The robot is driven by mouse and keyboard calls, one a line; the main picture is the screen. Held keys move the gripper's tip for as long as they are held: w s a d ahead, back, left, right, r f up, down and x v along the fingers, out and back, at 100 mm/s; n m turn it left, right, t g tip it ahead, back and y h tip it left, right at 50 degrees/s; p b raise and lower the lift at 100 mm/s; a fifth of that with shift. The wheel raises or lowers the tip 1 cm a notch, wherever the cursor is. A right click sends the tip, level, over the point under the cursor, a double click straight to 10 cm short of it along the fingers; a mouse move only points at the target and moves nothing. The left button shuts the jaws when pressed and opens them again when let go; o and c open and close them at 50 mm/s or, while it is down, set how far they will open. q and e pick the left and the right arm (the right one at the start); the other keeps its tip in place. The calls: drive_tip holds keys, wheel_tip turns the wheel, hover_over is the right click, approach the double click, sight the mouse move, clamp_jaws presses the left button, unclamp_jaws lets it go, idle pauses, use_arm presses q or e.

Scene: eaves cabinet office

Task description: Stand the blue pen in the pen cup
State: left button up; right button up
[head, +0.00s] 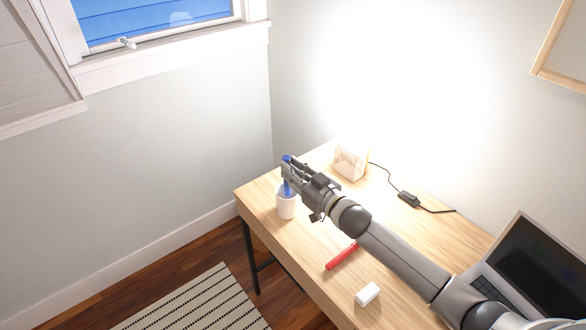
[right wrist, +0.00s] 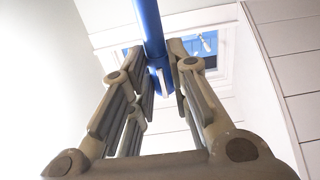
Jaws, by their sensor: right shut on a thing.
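The blue pen (head: 287,187) is upright in the head view, its lower part at the mouth of the white pen cup (head: 286,206). Its lower end is hidden by the cup's wall. My right gripper (head: 288,172) is above the cup and shut on the blue pen. In the right wrist view the blue pen (right wrist: 150,30) runs between the fingertips of my right gripper (right wrist: 163,75). The cup does not show there. My left gripper is not in view.
A red pen or marker (head: 342,257) and a white block (head: 367,294) lie on the wooden desk (head: 310,245). A laptop (head: 530,265) stands at the right. A small picture-like box (head: 350,163) and a black cable with a switch (head: 409,199) are at the back.

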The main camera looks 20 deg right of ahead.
drive_tip(key=shift+f+b, duration=0.8)
drive_tip(key=shift+f, duration=0.7)
drive_tip(key=o, duration=0.8)
drive_tip(key=v, duration=1.2)
drive_tip(key=shift+f, duration=0.15)
